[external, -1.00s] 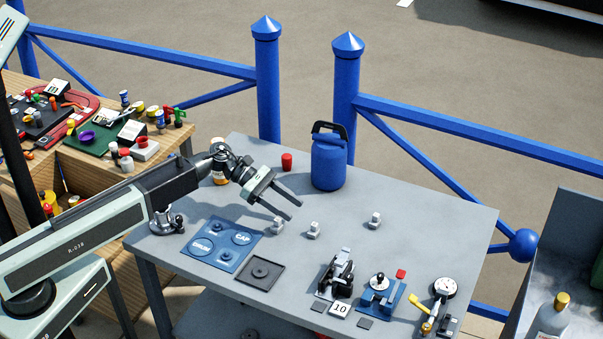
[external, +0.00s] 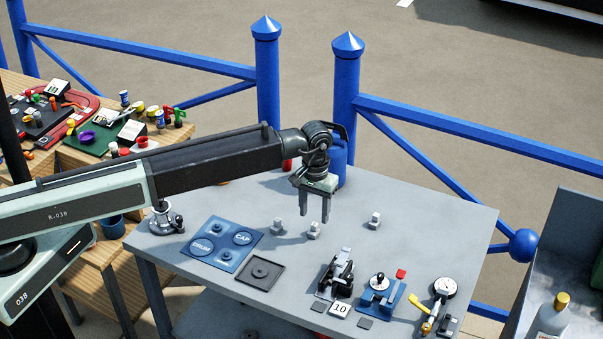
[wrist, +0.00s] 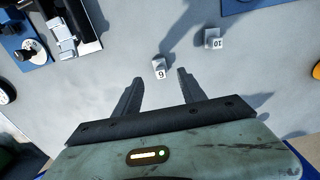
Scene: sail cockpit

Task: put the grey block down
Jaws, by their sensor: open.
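Three small grey blocks stand apart on the grey table: a left one (external: 277,226), a middle one (external: 313,233) and a right one (external: 375,221). My gripper (external: 314,217) points down, open and empty, with its fingertips just above or around the middle block; the exact height is hard to tell. In the wrist view a numbered block (wrist: 159,70), reading 6 or 9, sits just beyond the gap between my fingertips (wrist: 160,78).
A black clamp-like device (external: 337,277), a blue fixture (external: 381,295) and a dial gauge (external: 444,290) line the front right. A blue board (external: 222,262) and a dark square tray (external: 260,273) lie at left. A blue jug (external: 340,168) stands behind my wrist.

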